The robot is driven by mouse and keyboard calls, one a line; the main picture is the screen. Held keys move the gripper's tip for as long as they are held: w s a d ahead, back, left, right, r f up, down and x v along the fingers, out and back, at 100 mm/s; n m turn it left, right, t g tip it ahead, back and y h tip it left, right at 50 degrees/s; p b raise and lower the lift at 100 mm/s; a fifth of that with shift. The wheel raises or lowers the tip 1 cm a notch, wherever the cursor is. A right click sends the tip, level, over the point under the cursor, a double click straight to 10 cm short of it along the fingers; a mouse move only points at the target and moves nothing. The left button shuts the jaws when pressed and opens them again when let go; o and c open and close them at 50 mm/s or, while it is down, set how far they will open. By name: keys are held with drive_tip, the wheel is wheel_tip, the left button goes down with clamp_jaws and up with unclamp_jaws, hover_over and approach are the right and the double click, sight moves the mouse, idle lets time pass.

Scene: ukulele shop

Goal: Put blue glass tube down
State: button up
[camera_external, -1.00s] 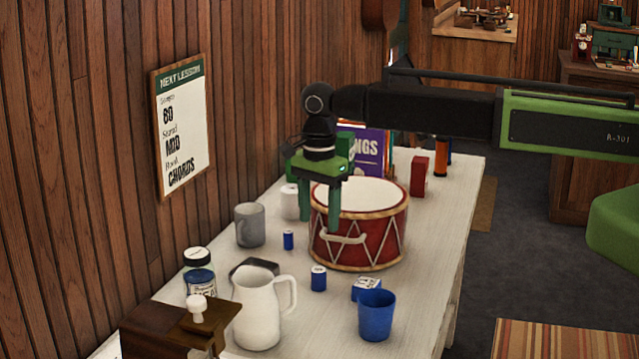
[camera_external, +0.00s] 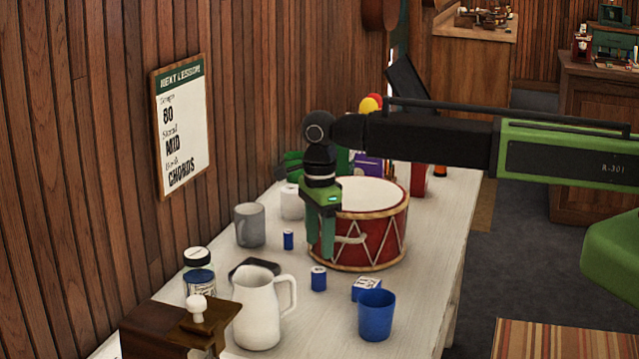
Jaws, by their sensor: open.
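Two small blue cylinders stand upright on the white counter (camera_external: 425,270). One blue cylinder (camera_external: 288,240) is beside the grey mug, and a wider blue cylinder (camera_external: 318,279) with a pale top is nearer the front. I cannot tell for sure which one is the blue glass tube. My gripper (camera_external: 321,248) points down with its green fingers open. Nothing shows between them. In the picture the fingers overlap the left side of the red drum (camera_external: 375,235), between the two cylinders. I cannot tell whether they touch the drum.
A grey mug (camera_external: 249,225), white cup (camera_external: 291,203), jar (camera_external: 199,275) and white pitcher (camera_external: 258,310) stand left. A blue cup (camera_external: 376,315) and small blue-white box (camera_external: 366,289) stand in front. The counter's right front is clear.

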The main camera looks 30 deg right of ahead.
sight(319, 270)
wheel_tip(319, 270, down, 9)
drive_tip(key=b, duration=0.7)
drive_tip(key=shift+a, duration=0.1)
drive_tip(key=shift+r, duration=0.2)
clamp_jaws()
